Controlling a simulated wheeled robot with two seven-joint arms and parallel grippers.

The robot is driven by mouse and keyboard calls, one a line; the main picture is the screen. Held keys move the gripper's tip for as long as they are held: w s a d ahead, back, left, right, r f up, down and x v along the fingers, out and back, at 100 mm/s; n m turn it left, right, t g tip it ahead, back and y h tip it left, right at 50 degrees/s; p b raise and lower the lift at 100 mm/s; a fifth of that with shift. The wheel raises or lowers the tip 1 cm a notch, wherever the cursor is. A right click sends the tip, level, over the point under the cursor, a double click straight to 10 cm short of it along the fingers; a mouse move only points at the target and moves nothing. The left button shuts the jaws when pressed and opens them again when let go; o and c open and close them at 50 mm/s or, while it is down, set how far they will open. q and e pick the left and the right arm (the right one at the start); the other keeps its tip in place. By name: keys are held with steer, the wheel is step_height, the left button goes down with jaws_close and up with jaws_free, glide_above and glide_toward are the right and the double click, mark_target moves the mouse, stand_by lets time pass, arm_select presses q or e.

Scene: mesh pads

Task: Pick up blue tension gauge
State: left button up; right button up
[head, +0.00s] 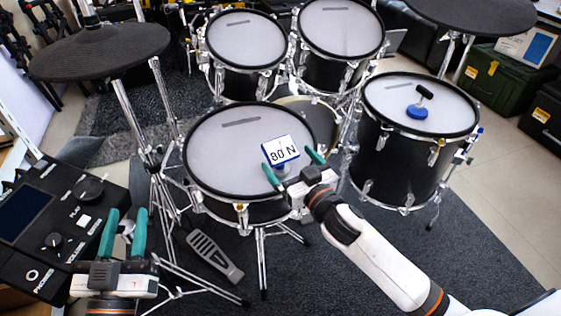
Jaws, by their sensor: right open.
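A blue-framed gauge with a white face reading "80 N" (280,150) stands on the front middle drum head (225,160), toward its right side. My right gripper (294,164) is open around the gauge's lower part, with one green finger on either side; whether the fingers touch it I cannot tell. A blue disc with a black handle (418,112) sits on the right drum head. My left gripper (126,214) is at the lower left, beside the black drum module. Its fingers are close together on a small silver piece (126,229), partly hidden between them.
The black drum module (55,225) is at the left. Chrome stands rise beside the front middle drum. Two more drums (245,40) stand behind, with black cymbal pads (100,50) at upper left and upper right. A pedal (214,256) lies on the dark carpet. Cases stand at the far right.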

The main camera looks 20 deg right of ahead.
mark_target(283, 152)
steer(key=shift+b+x, duration=0.75)
steer(key=shift+x, duration=1.9)
steer(key=c, duration=0.8)
steer(key=shift+r, duration=0.1)
steer(key=c, duration=0.6)
arm_select(q)
steer(key=s+r+t, duration=0.1)
steer(key=s+r+t+h, duration=0.1)
steer(key=r, duration=0.1)
steer(key=s+r+t, duration=0.1)
steer(key=r+t, duration=0.1)
arm_select(e)
steer(key=shift+r, duration=0.1)
steer(key=shift+c, duration=0.8)
arm_select(q)
steer(key=shift+w, duration=0.1)
